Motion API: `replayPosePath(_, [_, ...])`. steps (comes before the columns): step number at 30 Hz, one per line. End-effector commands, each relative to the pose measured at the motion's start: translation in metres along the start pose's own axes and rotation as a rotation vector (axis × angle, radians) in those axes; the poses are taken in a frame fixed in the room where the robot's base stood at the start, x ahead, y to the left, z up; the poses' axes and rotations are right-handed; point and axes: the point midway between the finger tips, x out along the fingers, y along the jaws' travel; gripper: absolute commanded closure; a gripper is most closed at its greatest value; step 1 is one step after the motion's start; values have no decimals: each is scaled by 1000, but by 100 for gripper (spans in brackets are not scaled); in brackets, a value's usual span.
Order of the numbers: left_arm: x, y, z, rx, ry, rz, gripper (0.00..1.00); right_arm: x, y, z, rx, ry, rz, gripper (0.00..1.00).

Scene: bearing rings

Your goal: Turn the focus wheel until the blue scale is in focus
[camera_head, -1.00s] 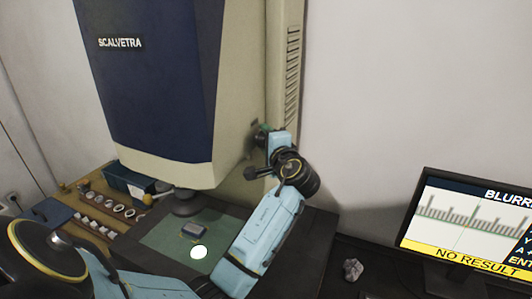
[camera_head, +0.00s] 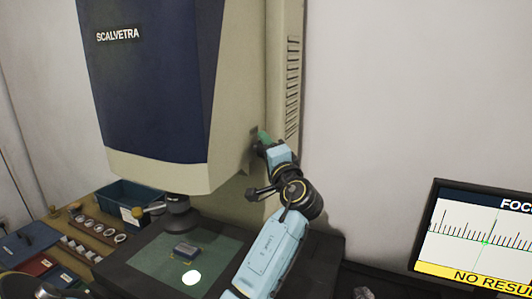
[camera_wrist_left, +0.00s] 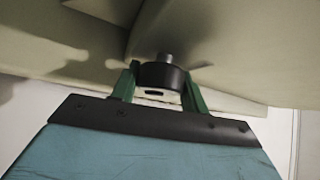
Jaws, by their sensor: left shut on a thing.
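The focus wheel (camera_wrist_left: 163,75) is a small dark knob on the beige side of the measuring machine (camera_head: 160,90). My left gripper (camera_wrist_left: 160,88) has its green fingers on both sides of it and is shut on it. In the head view my left gripper (camera_head: 263,142) is against the machine's side and hides the wheel. The blue scale (camera_head: 186,250) is a small blue block on the green stage plate (camera_head: 150,262), under the lens. The monitor (camera_head: 475,240) shows sharp dark scale lines, a green mark and a cut-off heading starting "FOC", above "NO RESU". My right gripper is out of view.
A bright round light spot (camera_head: 191,277) lies on the stage near the scale. To the left are a blue bin (camera_head: 130,200), a wooden rack of rings (camera_head: 95,228) and coloured boxes (camera_head: 30,245). The wall between machine and monitor is bare.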

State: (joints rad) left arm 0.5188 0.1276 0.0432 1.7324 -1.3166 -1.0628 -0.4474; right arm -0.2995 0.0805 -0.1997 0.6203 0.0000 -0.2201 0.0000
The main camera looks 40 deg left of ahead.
Motion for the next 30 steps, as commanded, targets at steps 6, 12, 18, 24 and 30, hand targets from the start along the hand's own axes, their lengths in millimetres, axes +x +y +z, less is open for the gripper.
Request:
replayPosePath(6, [0, 1, 0, 2, 0, 2, 78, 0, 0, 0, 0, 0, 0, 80])
replayPosePath(12, [0, 1, 0, 2, 0, 2, 36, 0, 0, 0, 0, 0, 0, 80])
replayPosePath(18, [0, 0, 0, 1, 0, 1, 34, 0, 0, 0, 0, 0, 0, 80])
replayPosePath(24, [-7, 1, 0, 0, 1, 2, 34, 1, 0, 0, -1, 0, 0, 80])
replayPosePath(30, [-43, 3, 0, -1, 2, 5, 34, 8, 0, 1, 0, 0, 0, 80])
